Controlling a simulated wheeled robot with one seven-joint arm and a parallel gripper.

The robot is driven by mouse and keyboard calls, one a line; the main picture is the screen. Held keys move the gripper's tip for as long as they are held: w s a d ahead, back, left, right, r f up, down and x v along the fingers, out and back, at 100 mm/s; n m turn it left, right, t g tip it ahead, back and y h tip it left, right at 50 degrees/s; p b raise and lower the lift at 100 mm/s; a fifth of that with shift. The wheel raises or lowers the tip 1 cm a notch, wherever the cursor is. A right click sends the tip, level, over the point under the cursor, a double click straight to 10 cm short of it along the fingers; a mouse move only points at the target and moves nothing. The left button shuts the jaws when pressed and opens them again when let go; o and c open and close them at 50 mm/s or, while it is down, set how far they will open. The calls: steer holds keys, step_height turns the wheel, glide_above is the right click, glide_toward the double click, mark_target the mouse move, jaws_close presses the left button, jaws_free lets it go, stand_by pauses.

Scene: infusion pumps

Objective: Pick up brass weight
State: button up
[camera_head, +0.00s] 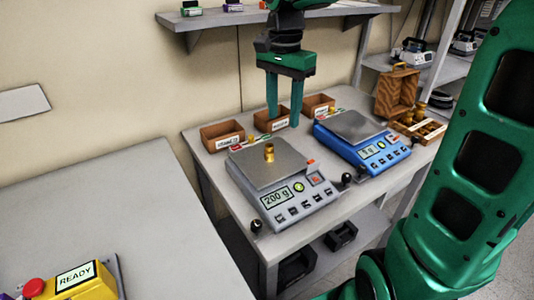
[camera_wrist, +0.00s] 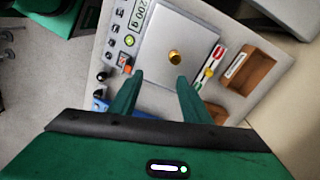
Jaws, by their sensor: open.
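A small brass weight (camera_head: 269,152) stands upright on the metal pan of the grey scale (camera_head: 300,205), whose display reads 200 g. My gripper (camera_head: 284,122) is open and empty, above and behind the scale near the wooden boxes. In the wrist view the brass weight (camera_wrist: 175,57) lies on the pan beyond the fingertips of my gripper (camera_wrist: 159,76), apart from them, with nothing between the fingers touching it. More brass weights (camera_head: 420,115) sit in a wooden case at the table's right.
A blue scale (camera_head: 360,140) stands right of the grey one. Wooden boxes (camera_head: 222,135) line the table's back. A shelf (camera_head: 300,14) hangs above, beside my arm. A yellow device (camera_head: 80,280) marked READY is at lower left; the left table (camera_head: 110,220) is otherwise largely clear.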

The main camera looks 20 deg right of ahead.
steer(key=w+a, duration=0.2)
glide_above(269, 145)
steer(key=shift+m, duration=0.3)
steer(key=f, duration=0.4)
steer(key=shift+s+f, duration=0.2)
steer(key=shift+f, duration=0.2)
steer(key=shift+w+f, duration=0.2)
steer(key=shift+f, duration=2.4)
steer(key=shift+c, duration=0.3)
jaws_close()
